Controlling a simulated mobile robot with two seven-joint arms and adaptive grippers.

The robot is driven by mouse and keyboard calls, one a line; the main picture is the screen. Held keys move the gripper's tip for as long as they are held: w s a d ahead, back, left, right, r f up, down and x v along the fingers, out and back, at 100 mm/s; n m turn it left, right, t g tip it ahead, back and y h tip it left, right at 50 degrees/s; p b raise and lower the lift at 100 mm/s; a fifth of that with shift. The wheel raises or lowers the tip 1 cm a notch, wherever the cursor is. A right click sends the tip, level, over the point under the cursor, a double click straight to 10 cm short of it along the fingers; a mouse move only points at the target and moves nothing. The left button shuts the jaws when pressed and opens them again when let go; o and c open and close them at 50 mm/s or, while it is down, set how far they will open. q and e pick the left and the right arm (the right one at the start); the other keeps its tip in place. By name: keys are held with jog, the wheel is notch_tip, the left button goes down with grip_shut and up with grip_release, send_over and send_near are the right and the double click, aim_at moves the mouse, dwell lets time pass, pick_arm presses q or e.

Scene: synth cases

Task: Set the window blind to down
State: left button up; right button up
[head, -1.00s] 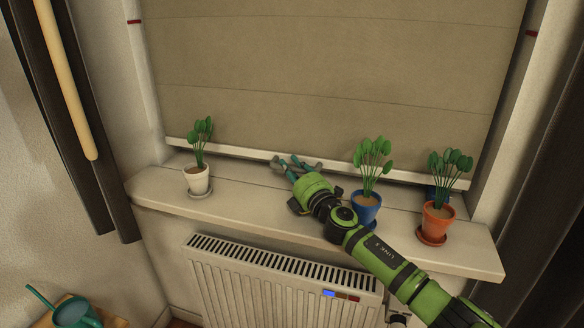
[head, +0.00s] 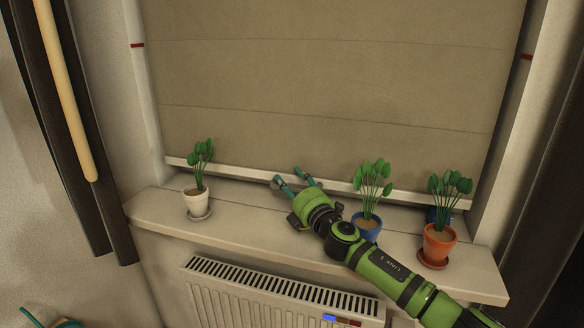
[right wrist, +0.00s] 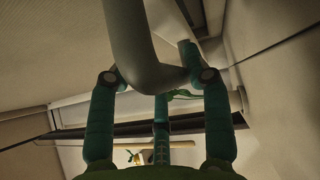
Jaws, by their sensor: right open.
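The window blind (head: 320,85) is a beige fabric shade covering the visible window area. Its pale bottom bar (head: 225,172) hangs low, close above or at the back of the sill; I cannot tell if it touches. My right gripper (head: 292,179) is at the bar, near its middle, with its teal fingers spread open. In the right wrist view, the fingers (right wrist: 160,90) stand apart around a smooth grey curved piece (right wrist: 138,50), perhaps the blind's pull; I cannot tell if they touch it.
The sill (head: 250,215) holds a white-potted plant (head: 196,200) at left, a blue pot (head: 367,226) just behind my right arm and an orange pot (head: 437,243) at right. A radiator (head: 270,295) is below. Red marks (head: 137,45) are on the frame sides.

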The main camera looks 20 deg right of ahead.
notch_tip(320, 180, up, 8)
jog(key=shift+f, duration=0.25)
jog(key=shift+s+d, duration=0.1)
jog(key=v, duration=0.8)
dwell(0.6)
jog(key=shift+p, duration=0.4)
jog(key=shift+f, duration=0.1)
